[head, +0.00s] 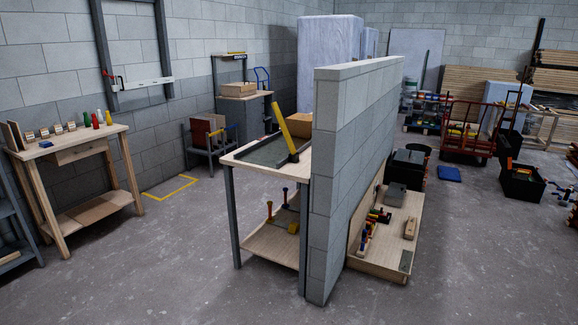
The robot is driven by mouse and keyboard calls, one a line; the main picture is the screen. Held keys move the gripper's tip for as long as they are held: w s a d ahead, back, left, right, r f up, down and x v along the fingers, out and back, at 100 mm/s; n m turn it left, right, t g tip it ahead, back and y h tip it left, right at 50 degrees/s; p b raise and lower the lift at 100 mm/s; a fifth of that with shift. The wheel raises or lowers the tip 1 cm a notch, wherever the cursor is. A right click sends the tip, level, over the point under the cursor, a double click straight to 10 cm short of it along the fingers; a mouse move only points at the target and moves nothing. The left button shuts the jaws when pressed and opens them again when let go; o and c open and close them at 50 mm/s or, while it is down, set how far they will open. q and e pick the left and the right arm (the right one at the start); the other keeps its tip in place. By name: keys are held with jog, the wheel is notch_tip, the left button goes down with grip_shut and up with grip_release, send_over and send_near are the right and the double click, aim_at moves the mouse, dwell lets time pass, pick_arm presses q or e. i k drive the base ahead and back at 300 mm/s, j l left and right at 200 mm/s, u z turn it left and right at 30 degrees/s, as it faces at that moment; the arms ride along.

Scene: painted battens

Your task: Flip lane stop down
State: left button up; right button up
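I cannot tell for sure which part is the lane stop. A yellow bar with a dark end (283,130) stands tilted up from the dark green bed on the tall table (240,160) beside the grey block wall. Its lower end meets the bed, and its upper end leans left. A small red part (120,84) sits on a pale bar across the grey frame on the back left wall. Neither of my grippers shows in this view.
A block partition (340,160) stands right of the table. A wooden bench (70,145) with bottles and small blocks stands at the left. A low wooden platform (385,262) with small items lies right of the partition. The floor at front left is clear.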

aim_at(277, 111)
jog(key=i+l, duration=0.1)
jog(key=i, duration=0.55)
jog(key=i+l, duration=0.1)
jog(key=i, duration=0.55)
